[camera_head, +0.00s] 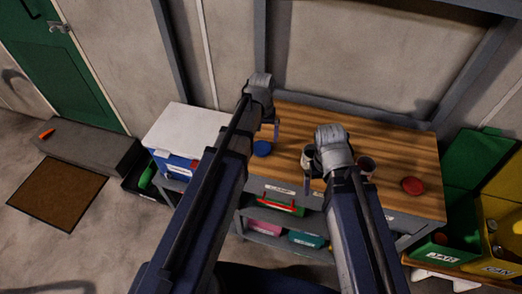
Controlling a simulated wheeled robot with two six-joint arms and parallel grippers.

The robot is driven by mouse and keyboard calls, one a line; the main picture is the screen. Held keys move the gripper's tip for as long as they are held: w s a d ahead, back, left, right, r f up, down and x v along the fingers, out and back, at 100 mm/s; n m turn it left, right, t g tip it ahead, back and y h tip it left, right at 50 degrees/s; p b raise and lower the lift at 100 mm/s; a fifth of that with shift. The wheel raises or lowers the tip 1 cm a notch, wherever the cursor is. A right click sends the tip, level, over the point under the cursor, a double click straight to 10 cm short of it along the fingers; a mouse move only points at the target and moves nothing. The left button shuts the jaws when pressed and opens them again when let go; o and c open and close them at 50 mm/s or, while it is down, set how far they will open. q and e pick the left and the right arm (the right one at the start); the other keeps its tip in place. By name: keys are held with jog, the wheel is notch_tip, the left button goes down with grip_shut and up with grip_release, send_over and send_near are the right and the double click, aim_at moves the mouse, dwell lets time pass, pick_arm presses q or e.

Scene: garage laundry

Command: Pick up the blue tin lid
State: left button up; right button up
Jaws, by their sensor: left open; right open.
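The blue tin lid (263,148) lies on the wooden bench top (395,145), left of its middle. My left gripper (268,128) is open, above the bench and just behind the lid in the picture. A finger shows just above the lid; I cannot tell the height between them. My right gripper (308,180) is open near the front edge of the bench, right of the lid. It partly hides a light-coloured cup or tin (307,153).
A white-topped box (187,128) stands left of the bench. Green (478,160) and yellow bins stand at the right. Shelves below hold coloured boxes.

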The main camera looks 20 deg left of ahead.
aim_at(261, 147)
pick_arm(q)
notch_tip(261, 147, down, 5)
jog(key=b, duration=0.5)
jog(key=shift+s+f, duration=0.1)
jog(key=shift+s, duration=0.05)
jog(key=c, duration=1)
jog(key=shift+c, duration=0.2)
jog(key=shift+r+p, duration=0.3)
jog(key=shift+p, duration=0.05)
notch_tip(261, 147, up, 10)
jog(key=p, duration=0.9)
jog(key=shift+f+p, duration=0.15)
jog(key=shift+p, duration=0.2)
